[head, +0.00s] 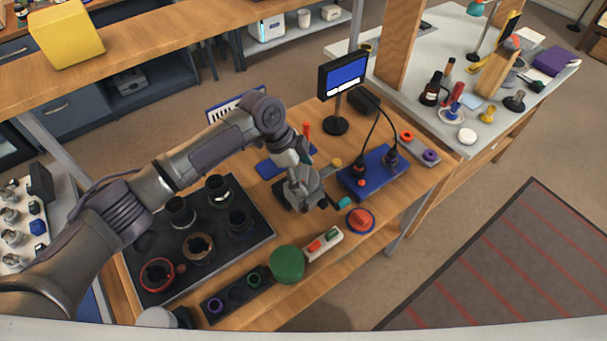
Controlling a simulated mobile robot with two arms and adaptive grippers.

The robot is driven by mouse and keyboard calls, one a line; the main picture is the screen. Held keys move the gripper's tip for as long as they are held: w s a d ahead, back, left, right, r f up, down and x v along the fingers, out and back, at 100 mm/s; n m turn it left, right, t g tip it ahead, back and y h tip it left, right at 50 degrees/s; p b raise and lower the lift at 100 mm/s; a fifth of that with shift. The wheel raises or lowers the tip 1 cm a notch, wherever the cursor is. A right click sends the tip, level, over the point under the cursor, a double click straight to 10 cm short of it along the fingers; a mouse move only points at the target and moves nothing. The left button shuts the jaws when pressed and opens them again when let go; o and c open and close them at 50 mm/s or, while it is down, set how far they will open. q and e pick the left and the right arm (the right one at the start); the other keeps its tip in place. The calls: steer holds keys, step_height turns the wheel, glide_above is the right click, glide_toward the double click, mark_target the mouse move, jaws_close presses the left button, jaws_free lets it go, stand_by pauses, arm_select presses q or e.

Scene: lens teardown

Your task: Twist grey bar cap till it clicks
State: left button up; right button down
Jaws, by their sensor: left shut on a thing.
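My left gripper (308,200) is over the middle of the wooden workbench, pointing down. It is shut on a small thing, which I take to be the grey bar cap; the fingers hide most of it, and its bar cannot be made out. A dark block or fixture (284,196) shows beside and under the gripper. A small teal piece (344,202) shows just right of the fingertips; I cannot tell whether it touches them. My right gripper is not in view.
A black tray (262,243) with several lens rings lies left of the gripper. A green round thing (288,264), a two-button box (322,245) and a red button (361,219) are in front. A blue board (392,178) with dark cylinders and a display (343,78) stand right and behind.

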arm_select(q)
steer(key=shift+c, duration=0.7)
steer(key=o, duration=1.2)
steer(key=v, duration=1.2)
steer(key=shift+d, duration=0.1)
